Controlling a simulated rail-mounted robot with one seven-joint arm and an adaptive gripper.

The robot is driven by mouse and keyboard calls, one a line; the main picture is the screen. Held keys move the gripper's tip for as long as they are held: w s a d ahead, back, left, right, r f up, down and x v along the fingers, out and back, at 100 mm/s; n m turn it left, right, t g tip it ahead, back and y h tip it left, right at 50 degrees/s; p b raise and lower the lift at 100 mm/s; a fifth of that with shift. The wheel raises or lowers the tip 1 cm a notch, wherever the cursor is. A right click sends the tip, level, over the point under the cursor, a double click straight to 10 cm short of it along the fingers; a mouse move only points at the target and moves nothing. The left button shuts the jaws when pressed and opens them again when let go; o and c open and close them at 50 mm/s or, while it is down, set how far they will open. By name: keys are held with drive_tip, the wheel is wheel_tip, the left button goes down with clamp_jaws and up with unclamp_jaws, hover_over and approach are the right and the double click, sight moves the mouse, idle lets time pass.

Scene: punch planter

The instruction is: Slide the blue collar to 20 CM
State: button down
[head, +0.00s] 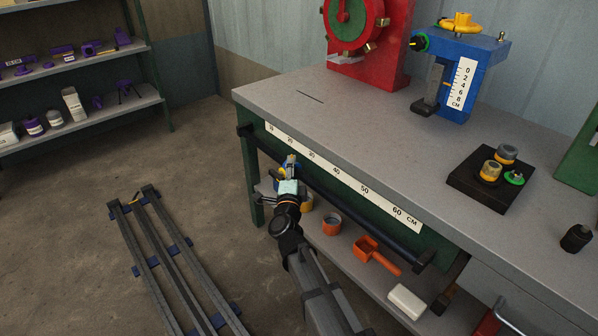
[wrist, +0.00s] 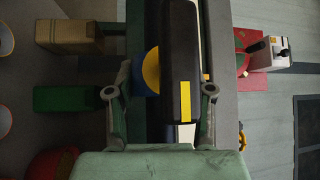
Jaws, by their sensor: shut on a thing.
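The dark rail (head: 340,205) runs along the bench front below a white scale strip (head: 350,180) marked in tens up to 60 CM. The blue collar (head: 283,171) is on the rail, mostly hidden by my gripper (head: 289,172), close below the 20 mark and left of 30. In the wrist view a blue and yellow round part (wrist: 151,70) shows beside a black block with a yellow stripe (wrist: 180,60). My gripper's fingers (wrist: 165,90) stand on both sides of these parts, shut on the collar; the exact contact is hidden.
The bench top (head: 330,110) carries a red machine (head: 375,45), a blue press (head: 460,75) and a black tray (head: 470,185). An orange scoop (head: 372,253) and white block (head: 406,301) lie on the lower shelf. Grey rails (head: 150,250) lie on the floor at left.

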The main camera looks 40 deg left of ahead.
sight(281, 160)
drive_tip(key=a, duration=0.2)
drive_tip(key=w+a+p, duration=0.1)
drive_tip(key=a, duration=0.3)
drive_tip(key=shift+w+a, duration=0.1)
drive_tip(key=shift+w, duration=0.15)
drive_tip(key=shift+c, duration=2.1)
unclamp_jaws()
drive_tip(key=shift+s+d, duration=0.1)
drive_tip(key=shift+d, duration=0.1)
drive_tip(key=v, duration=1.1)
drive_tip(key=shift+s+d, duration=0.25)
drive_tip(key=shift+s, duration=0.05)
